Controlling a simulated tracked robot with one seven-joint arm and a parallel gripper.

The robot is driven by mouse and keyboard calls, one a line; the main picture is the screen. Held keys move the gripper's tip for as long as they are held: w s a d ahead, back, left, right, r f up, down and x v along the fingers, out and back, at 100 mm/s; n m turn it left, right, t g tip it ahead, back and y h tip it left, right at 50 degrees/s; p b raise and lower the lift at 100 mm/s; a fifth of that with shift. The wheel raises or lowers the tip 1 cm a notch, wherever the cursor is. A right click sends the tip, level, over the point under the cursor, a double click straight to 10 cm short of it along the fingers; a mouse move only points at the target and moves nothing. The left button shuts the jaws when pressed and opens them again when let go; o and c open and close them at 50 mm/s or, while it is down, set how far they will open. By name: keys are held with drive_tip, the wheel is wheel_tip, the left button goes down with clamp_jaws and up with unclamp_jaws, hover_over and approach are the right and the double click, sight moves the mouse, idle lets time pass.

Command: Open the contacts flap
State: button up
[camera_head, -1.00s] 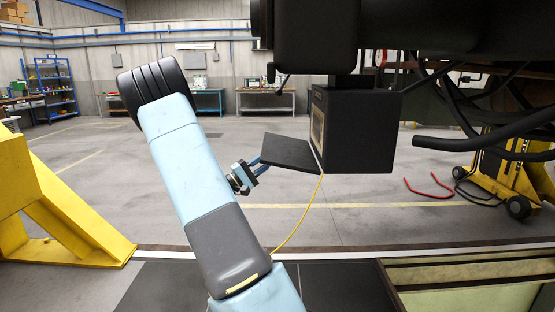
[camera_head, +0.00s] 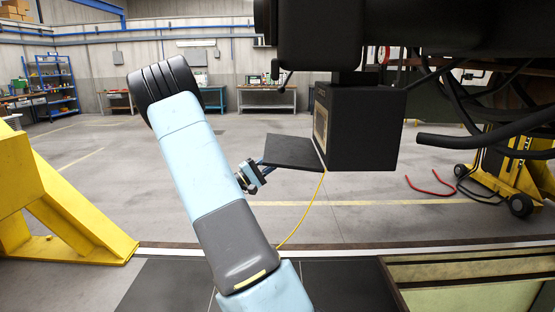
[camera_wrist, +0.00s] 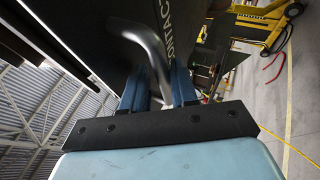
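The black contacts box (camera_head: 362,128) hangs under the dark railcar body. Its black flap (camera_head: 292,152) stands swung out from the box's left side, nearly level, and the box's light-coloured inside edge shows. My gripper (camera_head: 262,170) is at the flap's outer left edge. In the wrist view the flap (camera_wrist: 95,35) fills the upper middle, with part of its white lettering visible. Its curved grey metal handle (camera_wrist: 140,38) passes between the blue fingers of my gripper (camera_wrist: 160,75), which look shut on it. The exact contact is partly hidden.
The railcar underside (camera_head: 450,30) and dark hoses (camera_head: 480,140) crowd the upper right. A yellow cable (camera_head: 303,213) hangs below the flap. A yellow stand (camera_head: 60,200) is at left, a yellow jack (camera_head: 515,170) at right. The floor beyond is clear.

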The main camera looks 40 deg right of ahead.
drive_tip(key=r+v, duration=0.1)
drive_tip(key=v, duration=1.3)
drive_tip(key=shift+w+a+f+t, duration=0.2)
drive_tip(key=shift+w+a+t, duration=0.1)
drive_tip(key=shift+a+t, duration=0.15)
